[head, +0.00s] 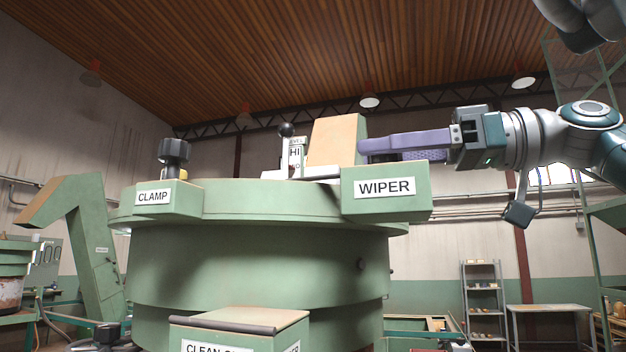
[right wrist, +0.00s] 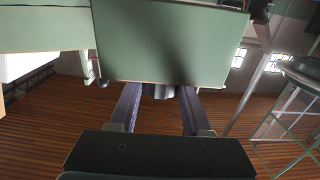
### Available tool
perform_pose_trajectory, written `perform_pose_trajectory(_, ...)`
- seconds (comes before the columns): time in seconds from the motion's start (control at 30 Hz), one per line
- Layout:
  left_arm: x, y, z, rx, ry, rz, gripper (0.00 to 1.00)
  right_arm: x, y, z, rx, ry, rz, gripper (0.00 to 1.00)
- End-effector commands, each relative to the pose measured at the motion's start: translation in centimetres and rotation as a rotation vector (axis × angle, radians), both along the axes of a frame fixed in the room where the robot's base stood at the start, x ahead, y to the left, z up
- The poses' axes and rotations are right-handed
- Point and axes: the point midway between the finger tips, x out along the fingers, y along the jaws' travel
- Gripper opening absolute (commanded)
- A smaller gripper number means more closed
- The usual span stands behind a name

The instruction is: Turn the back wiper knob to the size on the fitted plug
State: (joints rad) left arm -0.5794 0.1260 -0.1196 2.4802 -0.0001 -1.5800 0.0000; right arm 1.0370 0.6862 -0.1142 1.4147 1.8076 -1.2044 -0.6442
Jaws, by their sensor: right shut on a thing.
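The green wiper box (head: 410,205), labelled WIPER, sits on the right rim of the big green hopper (head: 255,260). My right gripper (head: 365,148) reaches in from the right, level, with its purple fingers above and behind this box. In the right wrist view, its two fingers (right wrist: 158,100) stand on either side of a dark, round knob (right wrist: 158,91) under the green housing (right wrist: 175,45), and are shut on it. The head view hides this knob. Its pointer and size marks cannot be read. I cannot make out the fitted plug. My left gripper is not in view.
A black clamp knob (head: 174,152) stands on the CLAMP box (head: 165,199) at the left rim. A black-balled lever (head: 286,131) by a HI plate and a tan-faced block (head: 335,140) stand on the hopper top. Shelves (head: 483,300) stand back right.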

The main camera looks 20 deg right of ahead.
Motion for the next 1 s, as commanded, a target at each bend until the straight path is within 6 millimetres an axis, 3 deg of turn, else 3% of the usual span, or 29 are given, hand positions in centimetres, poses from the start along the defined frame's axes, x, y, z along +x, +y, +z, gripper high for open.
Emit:
perform_pose_trajectory(0.07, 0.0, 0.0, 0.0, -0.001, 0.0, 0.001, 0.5, 0.1, 0.2, -0.2, -0.002, 0.005, 0.002, 0.0)
perform_pose_trajectory(0.1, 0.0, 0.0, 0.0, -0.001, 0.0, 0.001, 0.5, 0.1, 0.2, -0.2, -0.002, 0.005, 0.001, 0.49)
perform_pose_trajectory(0.37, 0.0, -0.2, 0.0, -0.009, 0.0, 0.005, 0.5, 0.1, 0.1, -0.1, -0.001, 0.003, 0.001, 0.78)
perform_pose_trajectory(0.67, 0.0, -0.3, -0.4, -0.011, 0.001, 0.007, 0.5, -0.1, -0.3, -0.2, -0.001, 0.001, -0.002, 0.78)
perform_pose_trajectory(1.0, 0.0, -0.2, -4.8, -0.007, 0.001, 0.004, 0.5, -3.5, -5.4, -0.6, 0.001, 0.001, -0.004, 0.78)
